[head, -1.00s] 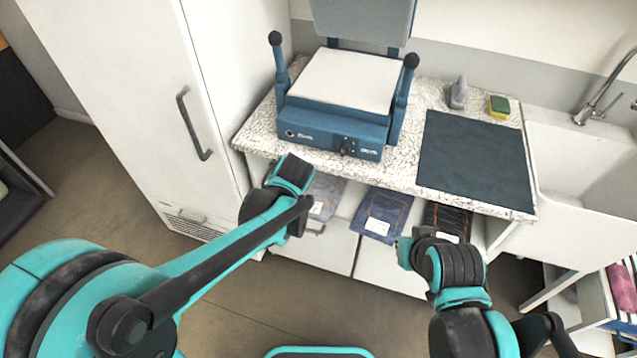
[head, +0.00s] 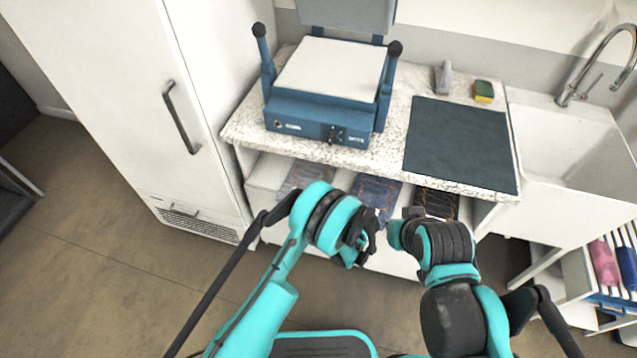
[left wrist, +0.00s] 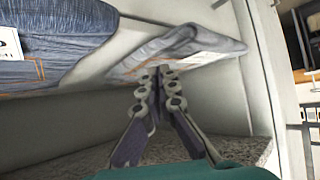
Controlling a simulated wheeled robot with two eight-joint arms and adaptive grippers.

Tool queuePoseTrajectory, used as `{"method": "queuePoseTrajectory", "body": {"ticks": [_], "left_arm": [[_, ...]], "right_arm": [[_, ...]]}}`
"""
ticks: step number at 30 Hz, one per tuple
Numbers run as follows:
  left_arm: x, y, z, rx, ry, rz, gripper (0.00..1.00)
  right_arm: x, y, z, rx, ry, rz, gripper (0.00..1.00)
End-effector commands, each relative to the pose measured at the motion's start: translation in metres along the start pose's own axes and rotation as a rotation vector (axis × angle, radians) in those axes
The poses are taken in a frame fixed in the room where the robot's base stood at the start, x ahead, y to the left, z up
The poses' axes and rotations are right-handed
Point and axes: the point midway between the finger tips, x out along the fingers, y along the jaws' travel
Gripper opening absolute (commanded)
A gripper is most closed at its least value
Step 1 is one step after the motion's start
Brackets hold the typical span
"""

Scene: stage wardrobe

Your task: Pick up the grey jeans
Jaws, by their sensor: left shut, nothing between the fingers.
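The grey jeans (head: 303,177) lie folded on the shelf under the counter, at the left end of the row, in the head view. In the left wrist view the grey jeans (left wrist: 185,45) show as a folded bundle with a pale label. My left gripper (left wrist: 160,78) is shut and empty, its fingertips at the near edge of the grey jeans; I cannot tell whether they touch.
Blue jeans (head: 378,190) and black jeans (head: 437,203) lie to the right on the same shelf. The blue jeans fill the left wrist view's upper left. The speckled countertop (head: 395,150) overhangs the shelf. A blue heat press (head: 318,132) stands on it. A white cabinet (head: 125,90) is at left.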

Motion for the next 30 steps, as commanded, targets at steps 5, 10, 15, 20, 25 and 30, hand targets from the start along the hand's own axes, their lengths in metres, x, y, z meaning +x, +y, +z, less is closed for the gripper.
{"method": "queuePoseTrajectory", "body": {"ticks": [5,10,15,20,25,30], "left_arm": [[0.025,-0.002,-0.015,-0.002,0.0,-0.004,0.0],[0.057,-0.001,-0.036,-0.002,-0.001,-0.003,0.0],[0.085,-0.001,-0.055,-0.001,-0.001,-0.002,0.0],[0.1,0.0,-0.059,0.002,-0.001,0.001,0.0],[0.103,0.0,-0.054,0.001,-0.001,0.0,0.0],[0.104,0.0,-0.051,0.0,-0.004,0.0,0.0]], "right_arm": [[0.007,0.0,0.005,0.0,0.0,0.0,0.0],[0.015,0.0,0.011,0.0,0.0,0.0,0.0],[0.022,0.0,0.015,0.0,0.0,0.0,0.0],[0.03,0.0,0.021,0.0,0.0,0.0,0.0],[0.03,0.0,0.022,0.0,0.0,0.0,0.0],[0.03,0.0,0.022,0.0,0.0,0.0,0.0]]}}
